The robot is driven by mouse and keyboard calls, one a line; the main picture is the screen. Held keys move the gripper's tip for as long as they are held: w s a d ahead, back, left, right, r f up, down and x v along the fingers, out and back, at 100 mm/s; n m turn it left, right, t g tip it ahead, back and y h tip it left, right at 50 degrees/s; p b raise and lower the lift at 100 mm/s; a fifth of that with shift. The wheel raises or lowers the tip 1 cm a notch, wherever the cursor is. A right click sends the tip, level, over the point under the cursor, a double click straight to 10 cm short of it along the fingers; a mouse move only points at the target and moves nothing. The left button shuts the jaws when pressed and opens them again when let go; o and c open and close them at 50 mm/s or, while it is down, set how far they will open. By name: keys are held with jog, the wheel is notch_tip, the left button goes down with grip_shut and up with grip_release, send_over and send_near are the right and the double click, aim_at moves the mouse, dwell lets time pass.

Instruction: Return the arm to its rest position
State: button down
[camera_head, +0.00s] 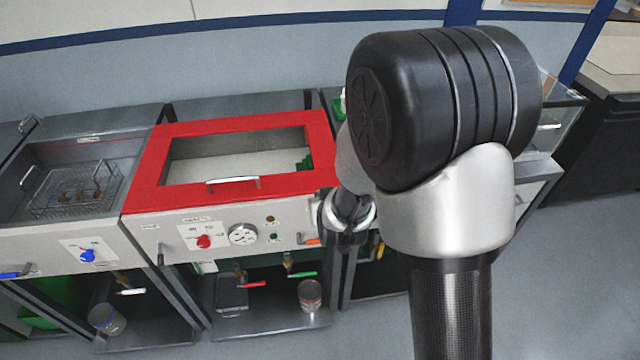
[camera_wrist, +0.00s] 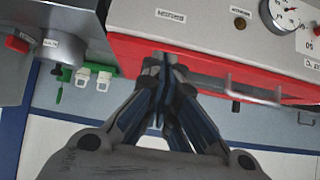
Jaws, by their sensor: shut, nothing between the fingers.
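My gripper (camera_wrist: 163,62) shows in the wrist view with its dark fingers together and nothing between them. Its fingertips appear in front of the lower edge of a red-trimmed machine (camera_wrist: 215,68); I cannot tell the gap. In the head view my arm's large black joint and silver link fill the right of centre. The arm's far end shows beside the right side of the red-framed machine (camera_head: 143,187), and the arm hides the gripper's fingers there.
The red-framed machine has a window, a handle (camera_head: 232,181), a red knob (camera_head: 204,241) and a gauge (camera_head: 243,234). An open grey basin with a wire basket (camera_head: 75,190) stands left. Cans (camera_head: 310,296) sit on shelves below. Open floor (camera_head: 570,270) lies right.

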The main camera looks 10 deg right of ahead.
jog(key=s+d+r+g, duration=0.2)
jog(key=s+r+g, duration=0.1)
jog(key=s+r, duration=0.95)
jog(key=s+d+r+g, duration=0.1)
jog(key=s+r, duration=0.1)
jog(key=s, duration=0.7)
jog(key=s+d+r+g, duration=0.1)
jog(key=s+d+r, duration=0.1)
jog(key=s, duration=0.7)
jog(key=shift+r, duration=0.65)
jog(key=shift+w, duration=0.1)
